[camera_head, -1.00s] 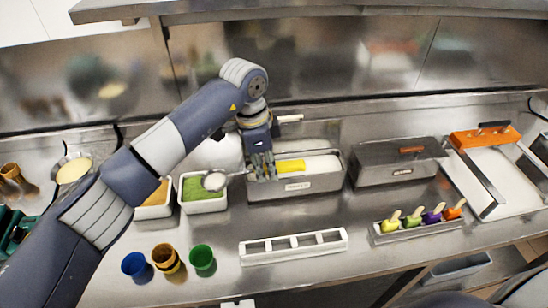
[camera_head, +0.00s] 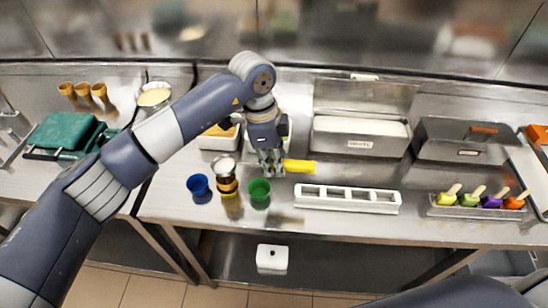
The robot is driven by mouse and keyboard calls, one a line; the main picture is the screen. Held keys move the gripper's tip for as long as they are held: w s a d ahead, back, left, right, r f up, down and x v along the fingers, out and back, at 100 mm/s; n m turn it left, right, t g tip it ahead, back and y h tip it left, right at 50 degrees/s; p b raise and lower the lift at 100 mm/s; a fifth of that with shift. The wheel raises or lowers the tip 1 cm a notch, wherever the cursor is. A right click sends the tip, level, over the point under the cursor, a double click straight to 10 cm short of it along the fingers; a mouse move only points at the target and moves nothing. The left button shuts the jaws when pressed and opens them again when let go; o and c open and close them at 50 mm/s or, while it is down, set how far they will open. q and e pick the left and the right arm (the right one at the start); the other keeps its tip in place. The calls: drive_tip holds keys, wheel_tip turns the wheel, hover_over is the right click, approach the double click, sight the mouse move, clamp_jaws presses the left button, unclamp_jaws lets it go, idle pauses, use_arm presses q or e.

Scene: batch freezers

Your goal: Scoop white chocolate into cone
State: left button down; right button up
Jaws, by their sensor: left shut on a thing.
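My left gripper (camera_head: 270,168) is shut on a scoop with a yellow handle (camera_head: 300,166) that sticks out to its right. The metal scoop head (camera_head: 223,167) is left of the gripper, right above a brown cone (camera_head: 229,187) and overlapping its top in the picture. I cannot tell whether they touch or what the scoop holds. The cone stands between a blue cup (camera_head: 198,185) and a green cup (camera_head: 259,190). An open steel tub with white content (camera_head: 358,127), probably the white chocolate, stands behind and to the right. My right gripper is not in view.
A white holder with several slots (camera_head: 347,199) lies along the front edge. A rack of coloured-handled scoops (camera_head: 478,205) is at right, before a closed grey tub (camera_head: 462,139). Several cones (camera_head: 84,92), a bowl (camera_head: 154,95) and a green box (camera_head: 66,131) are at left.

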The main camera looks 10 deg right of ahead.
use_arm(q)
drive_tip(key=a+r+h, duration=0.2)
drive_tip(key=shift+w+r+g+h, duration=0.2)
drive_tip(key=shift+r+g+h, duration=0.1)
drive_tip(key=shift+r+g, duration=0.1)
drive_tip(key=shift+w+a+r+h+b, duration=0.1)
drive_tip(key=shift+a+r+h+b, duration=0.1)
drive_tip(key=shift+r+h, duration=0.15)
drive_tip(key=shift+w+a+r+h+b, duration=0.1)
drive_tip(key=shift+r+h+b, duration=0.1)
drive_tip(key=shift+r+h, duration=0.15)
drive_tip(key=shift+w+a+r+g+h, duration=0.2)
drive_tip(key=shift+a+r+g+h, duration=0.25)
drive_tip(key=shift+r+h, duration=0.2)
drive_tip(key=a+r+h, duration=0.1)
drive_tip(key=a+r+g+h, duration=0.1)
drive_tip(key=h, duration=0.1)
drive_tip(key=shift+w+a, duration=0.3)
drive_tip(key=shift+w, duration=0.05)
drive_tip(key=a+h, duration=0.1)
drive_tip(key=w+a+r+g+h, duration=0.1)
drive_tip(key=a+h+b, duration=0.1)
drive_tip(key=a+h, duration=0.1)
drive_tip(key=shift+w+r, duration=0.15)
drive_tip(key=shift+r, duration=0.2)
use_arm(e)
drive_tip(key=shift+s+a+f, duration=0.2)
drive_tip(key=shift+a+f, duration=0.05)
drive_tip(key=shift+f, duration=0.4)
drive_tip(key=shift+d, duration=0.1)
